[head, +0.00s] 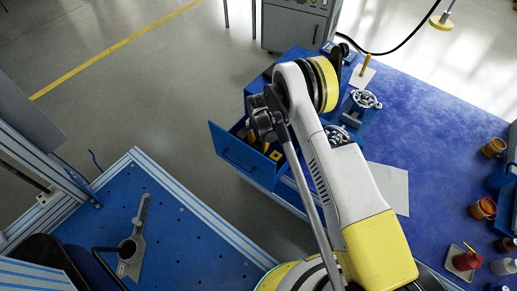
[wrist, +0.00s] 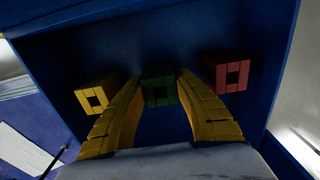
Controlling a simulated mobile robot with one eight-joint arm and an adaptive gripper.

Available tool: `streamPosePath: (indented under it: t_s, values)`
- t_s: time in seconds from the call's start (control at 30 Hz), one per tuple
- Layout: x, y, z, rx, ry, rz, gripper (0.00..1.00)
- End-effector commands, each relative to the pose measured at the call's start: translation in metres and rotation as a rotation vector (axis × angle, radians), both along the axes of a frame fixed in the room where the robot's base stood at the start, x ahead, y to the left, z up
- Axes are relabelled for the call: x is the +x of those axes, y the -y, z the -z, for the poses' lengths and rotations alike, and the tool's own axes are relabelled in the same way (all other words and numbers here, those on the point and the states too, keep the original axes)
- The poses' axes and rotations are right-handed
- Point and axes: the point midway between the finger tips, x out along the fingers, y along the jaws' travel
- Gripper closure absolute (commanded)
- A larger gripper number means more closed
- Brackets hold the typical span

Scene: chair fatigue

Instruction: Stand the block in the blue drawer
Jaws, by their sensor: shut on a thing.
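The blue drawer (head: 238,153) is pulled open from the blue cabinet in the head view. Its dark interior wall also shows in the wrist view (wrist: 150,35). My gripper (wrist: 158,95) is inside or just over the drawer, its two curved yellow fingers shut on a green block (wrist: 158,91). The block's end with a dark square faces the wrist camera. A yellow block (wrist: 97,98) is left of the fingers and a red block (wrist: 231,72) is right of them, both apart from the green one. I cannot tell if the green block touches the drawer floor.
The blue table (head: 437,150) at the right holds metal parts (head: 365,98), a white sheet (head: 388,188) and several small jars (head: 482,208). A blue perforated bench (head: 185,240) with a grey tool (head: 133,245) stands at the lower left. The floor beyond the drawer is clear.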

Motion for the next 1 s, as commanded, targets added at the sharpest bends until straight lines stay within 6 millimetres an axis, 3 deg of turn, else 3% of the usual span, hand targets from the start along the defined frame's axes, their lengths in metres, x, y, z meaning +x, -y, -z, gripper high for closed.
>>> streamPosePath:
  t_s: [0.37, 0.4, 0.47, 0.8, 1.0]
  values:
    - [0.0, 0.0, 0.005, 0.0, 0.0, 0.0, 1.0]
    - [0.0, 0.0, 0.006, 0.0, 0.0, 0.0, 0.6]
    - [0.0, 0.0, 0.006, 0.0, 0.0, 0.0, 0.48]
    - [0.0, 0.0, 0.002, 0.0, 0.0, 0.0, 0.48]
    - [0.0, 0.0, -0.033, 0.0, 0.0, 0.0, 0.48]
